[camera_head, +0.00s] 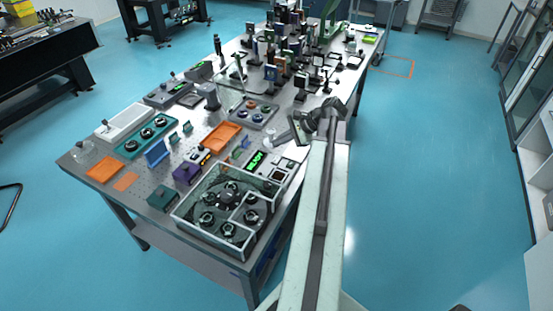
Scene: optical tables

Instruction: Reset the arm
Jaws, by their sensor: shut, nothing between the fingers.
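My arm reaches along the right edge of the long optical table (200,135), beside my pale column. The wrist is bent to the left over the table. My gripper (281,139) is small in the head view, near the table's right edge, and looks shut and empty. Its fingertips are too small to see clearly. It is close above or beside a device with a green display (256,161); I cannot tell the gap.
A clear-walled box (183,217) with round fixtures stands at the table's near end. Orange trays (222,137), several mounts and many upright optics crowd the table. Blue floor (430,190) is open to the right, before glass cabinets (525,90). A black table (40,65) stands left.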

